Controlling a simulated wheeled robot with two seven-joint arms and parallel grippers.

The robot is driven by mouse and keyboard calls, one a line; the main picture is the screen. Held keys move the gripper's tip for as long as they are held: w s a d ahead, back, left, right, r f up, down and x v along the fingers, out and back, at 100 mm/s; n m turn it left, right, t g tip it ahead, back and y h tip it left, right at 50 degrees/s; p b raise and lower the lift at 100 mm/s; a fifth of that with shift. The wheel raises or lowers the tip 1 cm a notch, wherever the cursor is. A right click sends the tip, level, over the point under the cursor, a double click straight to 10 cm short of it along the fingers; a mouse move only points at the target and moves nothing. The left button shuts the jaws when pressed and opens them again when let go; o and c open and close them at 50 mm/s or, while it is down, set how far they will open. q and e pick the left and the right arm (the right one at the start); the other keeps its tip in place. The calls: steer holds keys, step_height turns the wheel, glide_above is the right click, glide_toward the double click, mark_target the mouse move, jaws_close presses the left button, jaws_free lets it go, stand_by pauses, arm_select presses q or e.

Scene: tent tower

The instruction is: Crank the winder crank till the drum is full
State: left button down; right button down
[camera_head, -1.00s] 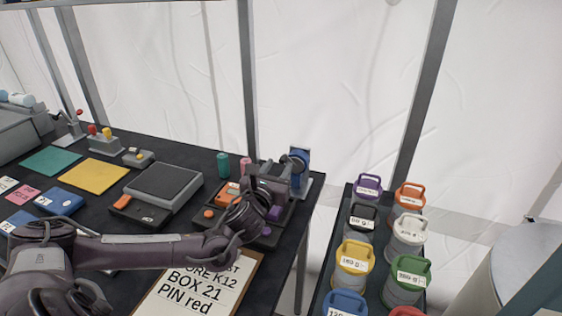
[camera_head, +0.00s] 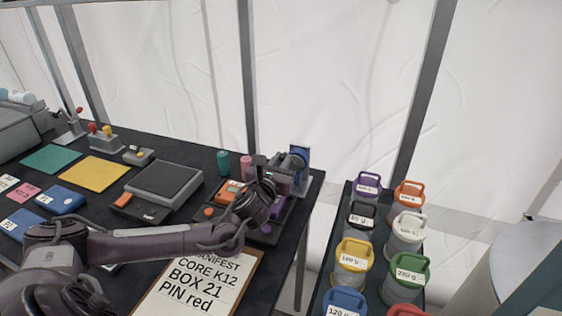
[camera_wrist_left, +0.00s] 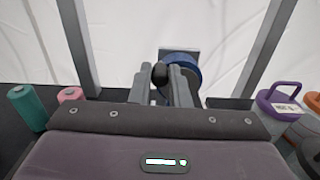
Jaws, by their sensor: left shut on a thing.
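The winder (camera_head: 303,162) stands at the table's right back corner, with a blue drum or disc on a grey mount. In the left wrist view the blue disc (camera_wrist_left: 188,70) is straight ahead, just beyond the fingers. My left gripper (camera_wrist_left: 164,84) is shut on the dark knob of the winder crank (camera_wrist_left: 160,72), which shows between its two grey fingers. In the head view my left wrist hides most of the crank. How full the drum is cannot be told. My right gripper is not in view.
A green spool (camera_head: 223,163) and a pink spool (camera_head: 246,167) stand left of the winder. A scale (camera_head: 162,187), a clipboard (camera_head: 200,285) and coloured mats share the table. Several coloured-handled weights stand on a rack (camera_head: 330,250) to the right.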

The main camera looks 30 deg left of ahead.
arm_select(q)
steer(key=shift+d+r+m, duration=0.15)
steer(key=shift+d+m, duration=0.05)
steer(key=shift+m, duration=0.5)
steer(key=c, duration=1.4)
jaws_free()
steer(key=shift+o, duration=0.2)
steer(key=b+v, duration=0.2)
steer(key=v, duration=0.5)
steer(key=shift+s+d, duration=0.1)
steer(key=shift+s, duration=0.25)
